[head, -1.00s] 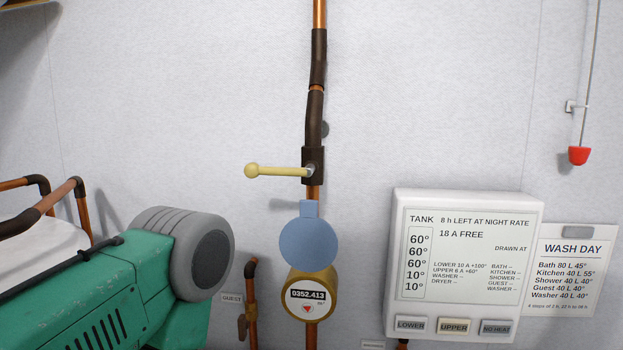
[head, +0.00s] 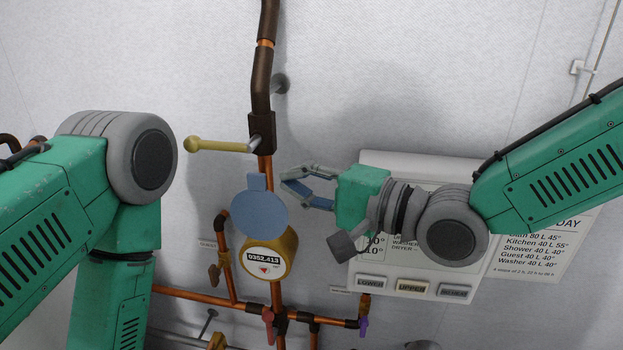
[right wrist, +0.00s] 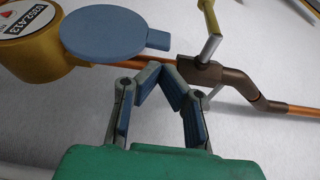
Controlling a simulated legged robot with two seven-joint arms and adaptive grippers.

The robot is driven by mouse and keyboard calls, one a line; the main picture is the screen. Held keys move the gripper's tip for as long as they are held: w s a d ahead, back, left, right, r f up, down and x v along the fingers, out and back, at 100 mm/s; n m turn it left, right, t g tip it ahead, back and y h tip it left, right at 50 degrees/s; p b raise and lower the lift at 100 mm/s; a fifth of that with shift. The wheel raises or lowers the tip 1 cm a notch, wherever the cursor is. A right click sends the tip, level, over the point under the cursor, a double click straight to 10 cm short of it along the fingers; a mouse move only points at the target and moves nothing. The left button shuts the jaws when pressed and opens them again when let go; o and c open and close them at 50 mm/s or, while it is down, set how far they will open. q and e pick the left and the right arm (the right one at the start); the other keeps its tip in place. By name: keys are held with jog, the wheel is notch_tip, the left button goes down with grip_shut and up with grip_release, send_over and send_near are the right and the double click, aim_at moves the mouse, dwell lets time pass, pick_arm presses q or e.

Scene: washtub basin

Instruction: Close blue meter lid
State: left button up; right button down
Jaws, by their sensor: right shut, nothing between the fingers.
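The blue meter lid (head: 259,213) is a round disc with a small tab at its top. It stands open above the brass meter (head: 284,262), whose dial reading 0352.413 is uncovered. In the right wrist view the lid (right wrist: 117,34) and the meter (right wrist: 38,58) lie at the upper left. My right gripper (head: 285,188) is shut and empty, just right of the lid's upper part in the head view. In the right wrist view its fingertips (right wrist: 162,69) meet just beside the lid's tab; I cannot tell whether they touch it. My left gripper is out of view; only my left arm shows.
A yellow-handled lever valve (head: 215,145) sticks out left from the pipe above the lid. A white control panel (head: 400,163) is behind my right arm. Copper pipes (head: 190,295) with small taps run below the meter.

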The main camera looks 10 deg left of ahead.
jog(key=shift+x, duration=1.9)
